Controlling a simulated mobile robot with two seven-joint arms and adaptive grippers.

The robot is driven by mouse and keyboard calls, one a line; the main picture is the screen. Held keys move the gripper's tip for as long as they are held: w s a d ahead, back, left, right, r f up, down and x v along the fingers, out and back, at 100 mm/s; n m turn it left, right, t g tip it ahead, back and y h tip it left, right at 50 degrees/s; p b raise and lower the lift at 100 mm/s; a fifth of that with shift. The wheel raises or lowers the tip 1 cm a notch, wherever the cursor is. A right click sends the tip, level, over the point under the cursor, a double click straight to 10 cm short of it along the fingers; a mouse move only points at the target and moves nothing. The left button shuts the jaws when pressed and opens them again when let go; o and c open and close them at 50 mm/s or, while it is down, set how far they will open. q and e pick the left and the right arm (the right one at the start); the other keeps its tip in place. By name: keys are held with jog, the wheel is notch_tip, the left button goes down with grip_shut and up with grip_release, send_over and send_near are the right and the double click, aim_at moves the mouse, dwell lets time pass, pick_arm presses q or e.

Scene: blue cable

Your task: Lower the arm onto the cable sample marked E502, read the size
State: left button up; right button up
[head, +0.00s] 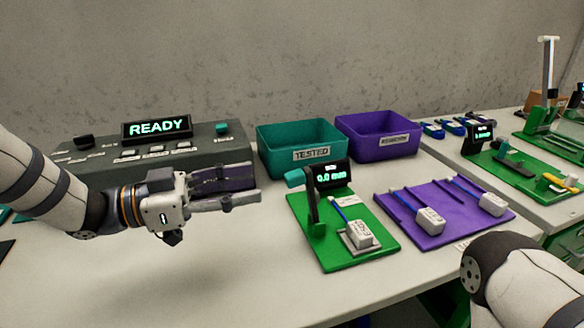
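A green gauge base (357,262) stands on the table at the centre. Its small black display (333,175) reads 0.0 mm. The gauge arm (313,205), dark with a teal handle (296,178), stands raised. A blue cable (341,212) with a white tag block (360,236) lies on the base; the tag print looks like E502 but is small. My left gripper (256,181) is left of the gauge, above the table and apart from it. Its fingers look spread, with nothing between them. My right gripper is out of view; only my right arm shows at the lower right.
A purple rack (455,234) right of the gauge holds two tagged blue cables. A teal TESTED bin (284,140) and a purple bin (370,124) stand behind. A grey console (107,175) reading READY is at the left. The front-left table is clear.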

aim_at(285, 179)
pick_arm(q)
jog(key=x, duration=0.9)
jog(key=shift+a+f, duration=0.1)
jog(key=shift+f, duration=0.05)
grip_shut()
